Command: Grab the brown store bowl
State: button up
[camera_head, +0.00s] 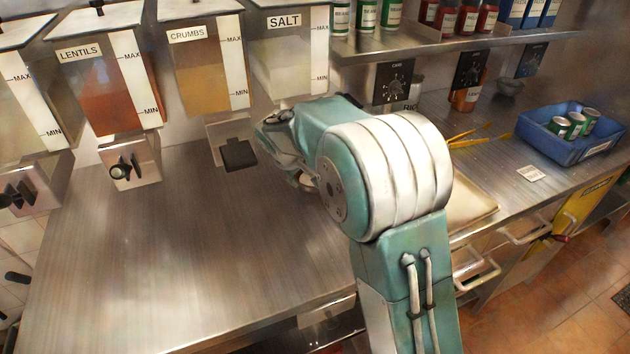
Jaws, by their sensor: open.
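My gripper (277,135) is at the far end of my teal and white arm, in front of the salt dispenser near the back of the steel counter. It is open, partly hidden by the arm, and nothing shows in it.
Dispensers for lentils (110,85), crumbs (208,75) and salt (285,65) line the back. A shelf (430,43) holds several tins. A blue crate (545,143) with tins stands at right. The steel counter (190,260) is clear at left.

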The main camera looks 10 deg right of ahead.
aim_at(303, 186)
jog(key=shift+a+x, duration=0.1)
jog(key=shift+x, duration=1.45)
jog(key=shift+a+x, duration=0.15)
jog(key=shift+x, duration=1.45)
grip_shut()
